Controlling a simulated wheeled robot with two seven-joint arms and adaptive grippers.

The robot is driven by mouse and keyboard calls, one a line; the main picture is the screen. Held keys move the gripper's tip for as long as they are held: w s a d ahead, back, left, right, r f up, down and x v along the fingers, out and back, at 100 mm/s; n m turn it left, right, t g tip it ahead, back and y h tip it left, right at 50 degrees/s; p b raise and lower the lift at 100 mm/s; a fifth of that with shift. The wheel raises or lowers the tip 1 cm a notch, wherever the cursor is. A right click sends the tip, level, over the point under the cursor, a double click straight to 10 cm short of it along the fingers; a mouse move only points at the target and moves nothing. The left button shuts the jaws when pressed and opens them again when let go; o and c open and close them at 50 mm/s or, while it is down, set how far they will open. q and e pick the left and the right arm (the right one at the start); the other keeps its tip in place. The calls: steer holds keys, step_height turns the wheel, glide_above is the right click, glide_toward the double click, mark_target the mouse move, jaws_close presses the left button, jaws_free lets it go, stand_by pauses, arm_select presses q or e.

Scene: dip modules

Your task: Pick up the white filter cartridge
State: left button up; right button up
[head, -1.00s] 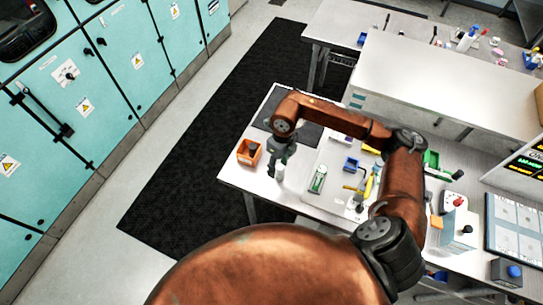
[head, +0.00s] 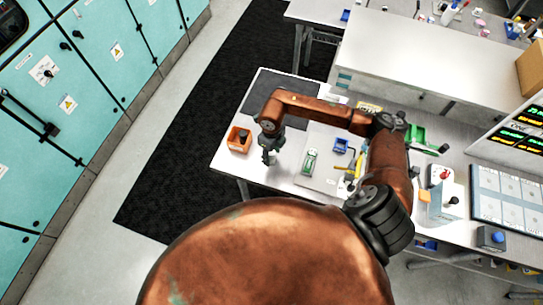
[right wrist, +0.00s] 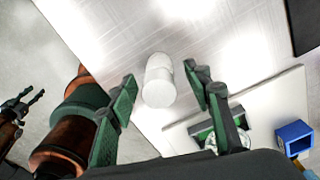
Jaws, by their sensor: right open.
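The white filter cartridge (right wrist: 159,82) is a short white cylinder on the pale table top. In the right wrist view it shows between and beyond the two fingers of my right gripper (right wrist: 168,98), which is open and empty. In the head view my right gripper (head: 269,155) points down over the table, right of the orange bin, and largely hides the cartridge. My left gripper (right wrist: 24,102) shows small at the left edge of the right wrist view, its fingers apart, away from the cartridge.
An orange bin (head: 239,138) stands near the table's left edge. A green part (head: 310,162) lies on a pale board (head: 325,140) to the right. A blue bin (head: 341,145) stands on the board. A dark mat (head: 292,92) lies behind.

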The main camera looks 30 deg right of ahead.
jaws_close()
stand_by(0.5)
